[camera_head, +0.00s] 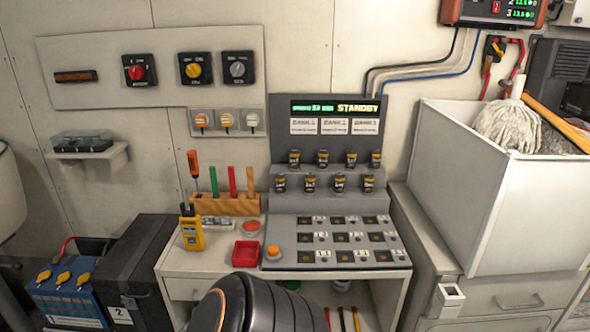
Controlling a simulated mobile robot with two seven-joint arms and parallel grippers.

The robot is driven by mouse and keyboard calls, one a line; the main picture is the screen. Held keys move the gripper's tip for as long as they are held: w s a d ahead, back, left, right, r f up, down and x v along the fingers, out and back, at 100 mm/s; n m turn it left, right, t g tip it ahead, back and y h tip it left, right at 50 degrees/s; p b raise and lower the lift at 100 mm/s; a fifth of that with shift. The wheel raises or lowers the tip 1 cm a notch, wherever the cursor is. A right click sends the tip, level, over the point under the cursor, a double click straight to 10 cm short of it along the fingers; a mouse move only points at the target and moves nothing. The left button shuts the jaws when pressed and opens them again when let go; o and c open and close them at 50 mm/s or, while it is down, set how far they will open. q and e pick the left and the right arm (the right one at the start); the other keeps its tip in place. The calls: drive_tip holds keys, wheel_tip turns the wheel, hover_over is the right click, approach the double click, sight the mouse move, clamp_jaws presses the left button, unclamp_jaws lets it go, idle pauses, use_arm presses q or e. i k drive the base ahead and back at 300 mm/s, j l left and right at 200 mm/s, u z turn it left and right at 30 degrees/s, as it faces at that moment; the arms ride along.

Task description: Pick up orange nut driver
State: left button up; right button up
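The orange nut driver (193,163) stands upright at the left end of a small wooden rack (228,205) on the bench. Its orange handle is at the top, and its thin dark shaft runs down to the rack. I cannot tell exactly how its lower end sits there. Neither of my grippers is in view. A dark rounded part of my own arm shows at the bottom centre, well below and apart from the nut driver.
A yellow meter (191,232) stands just in front of the rack's left end. A red tray (245,253) and a sloping control panel (333,243) take up the bench to the right. A large white bin (485,200) with a mop head stands at right. Batteries sit low at left.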

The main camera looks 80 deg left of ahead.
sight(192, 155)
drive_tip(key=u, duration=3.25)
